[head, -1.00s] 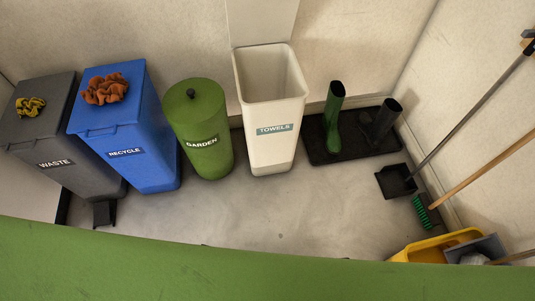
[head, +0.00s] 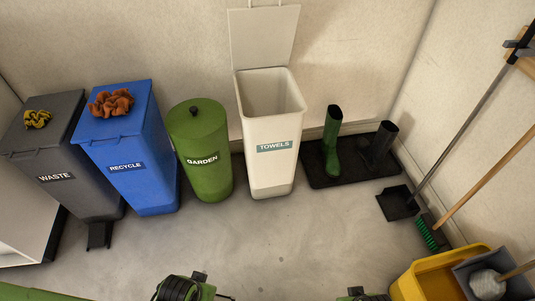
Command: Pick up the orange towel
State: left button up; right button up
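The orange towel (head: 111,102) lies crumpled on the closed lid of the blue bin labelled RECYCLE (head: 127,140), at the left in the head view. No gripper is near it. Parts of my own arms show low at the bottom edge, but I cannot make out the fingers of either gripper there.
A yellow towel (head: 38,119) lies on the grey WASTE bin (head: 74,180). Right of the blue bin stand the green GARDEN bin (head: 204,178) and the open white TOWELS bin (head: 276,174). Boots (head: 332,145), a dustpan (head: 397,203) and a yellow bucket (head: 415,283) are right. The middle floor is clear.

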aim_at(118, 104)
jog(key=u, duration=1.3)
jog(key=i+l+z, duration=0.25)
jog(key=i, duration=0.3)
